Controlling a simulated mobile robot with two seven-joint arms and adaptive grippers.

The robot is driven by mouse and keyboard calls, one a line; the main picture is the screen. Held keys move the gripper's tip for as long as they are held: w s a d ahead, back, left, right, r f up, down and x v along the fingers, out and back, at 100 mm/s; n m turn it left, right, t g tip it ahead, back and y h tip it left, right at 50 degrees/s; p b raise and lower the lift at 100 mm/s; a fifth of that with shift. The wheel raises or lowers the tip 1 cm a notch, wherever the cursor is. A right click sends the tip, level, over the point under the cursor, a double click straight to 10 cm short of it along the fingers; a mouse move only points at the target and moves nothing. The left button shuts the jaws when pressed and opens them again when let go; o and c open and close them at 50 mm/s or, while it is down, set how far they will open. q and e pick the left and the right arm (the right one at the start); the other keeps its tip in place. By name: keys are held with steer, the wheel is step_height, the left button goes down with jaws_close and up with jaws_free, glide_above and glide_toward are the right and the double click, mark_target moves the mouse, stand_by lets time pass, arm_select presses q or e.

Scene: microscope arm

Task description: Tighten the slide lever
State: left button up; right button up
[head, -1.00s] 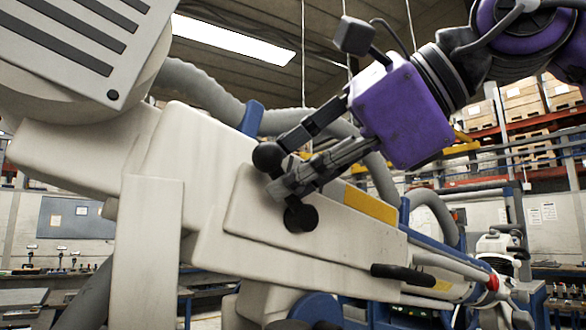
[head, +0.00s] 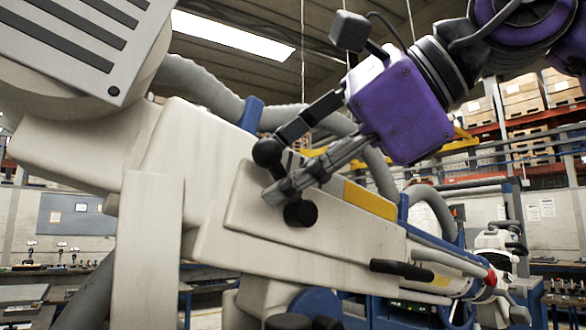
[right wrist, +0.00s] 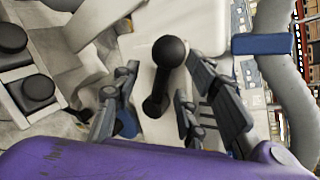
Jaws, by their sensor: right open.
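The slide lever (head: 267,152) is a short black arm with a round ball knob. It rises up and left from a black round pivot (head: 300,213) on the side of the white microscope arm (head: 230,180). My right gripper (head: 279,166), on a purple body, comes from the upper right with its fingers on either side of the lever. In the right wrist view the lever (right wrist: 169,52) stands between the spread fingers, with visible gaps on both sides. The gripper is open; the head view hides part of the lever shaft behind the fingers. My left gripper is not in view.
A black handle (head: 402,269) sticks out lower on the white arm. A grey corrugated hose (head: 200,88) and a blue bracket (head: 251,116) lie behind the lever. Black knobs (right wrist: 38,90) show left in the right wrist view. Shelves with boxes (head: 522,100) stand far back.

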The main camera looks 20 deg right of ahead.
steer(key=v, duration=1.2)
stand_by(0.4)
